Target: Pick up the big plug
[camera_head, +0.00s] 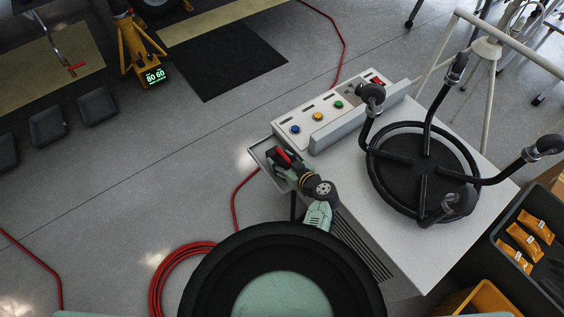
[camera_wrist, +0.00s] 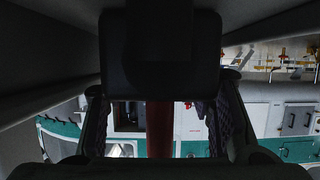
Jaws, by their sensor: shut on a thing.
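My gripper (camera_head: 282,158) is at the left end of the white cart, over a small metal side tray (camera_head: 258,152). A dark piece with a red part, which I take to be the big plug (camera_head: 284,157), is at the gripper's fingers, partly hidden by them. In the wrist view, a dark block fills the upper middle, and a dark red part of the plug (camera_wrist: 160,128) shows between the two fingers (camera_wrist: 160,122). The gripper is shut on it. I cannot tell whether the plug touches the tray.
The white cart (camera_head: 400,235) carries a control box (camera_head: 322,115) with coloured buttons and a black ring frame (camera_head: 385,185) with upright hooked arms. A red cable (camera_head: 180,265) coils on the floor. A dark crate (camera_head: 525,255) with orange packets stands right.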

